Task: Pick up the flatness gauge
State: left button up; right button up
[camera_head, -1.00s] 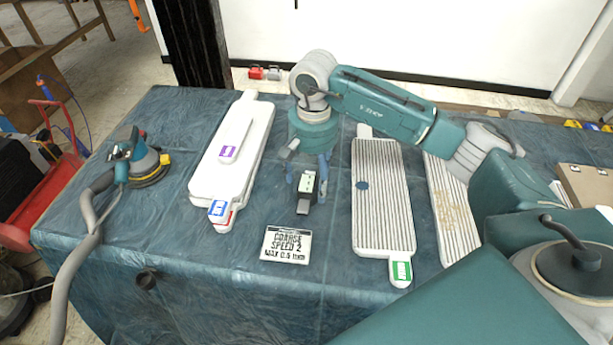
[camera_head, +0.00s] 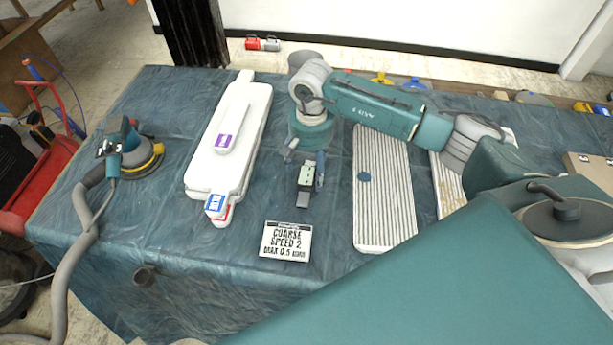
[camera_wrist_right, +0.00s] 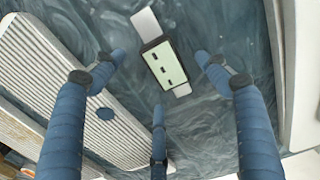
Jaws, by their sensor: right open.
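The flatness gauge (camera_head: 305,177) seems to be the small dark block with a pale face and grey end tabs, lying on the blue-covered table. In the right wrist view it (camera_wrist_right: 165,64) shows three dark slots on its face. My right gripper (camera_head: 306,168) is above it, fingers pointing down. In the wrist view the open blue fingers (camera_wrist_right: 160,72) are spread left, right and below the gauge, with visible gaps and no clear contact. The head view hides part of the gauge behind the hand. My left gripper is not in view.
A white relief panel (camera_head: 232,150) lies left of the gauge; a ribbed panel (camera_head: 383,195) lies right. A printed card (camera_head: 285,241) lies in front. A sander with hose (camera_head: 132,155) is at the far left. Bare sheeting (camera_head: 333,225) surrounds the gauge.

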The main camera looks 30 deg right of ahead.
aim_at(310, 175)
notch_tip(310, 175, down, 3)
jog(key=shift+s+a+f+p, duration=0.1)
jog(key=shift+p, duration=0.25)
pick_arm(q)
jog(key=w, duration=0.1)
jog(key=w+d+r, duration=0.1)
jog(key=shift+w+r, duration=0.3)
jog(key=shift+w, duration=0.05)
pick_arm(e)
jog(key=shift+c, duration=0.5)
jog(key=c, duration=1.3)
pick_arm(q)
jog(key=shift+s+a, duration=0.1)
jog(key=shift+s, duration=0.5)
pick_arm(e)
jog(key=shift+o, duration=0.2)
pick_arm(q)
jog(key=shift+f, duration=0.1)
pick_arm(e)
jog(key=shift+r, duration=0.2)
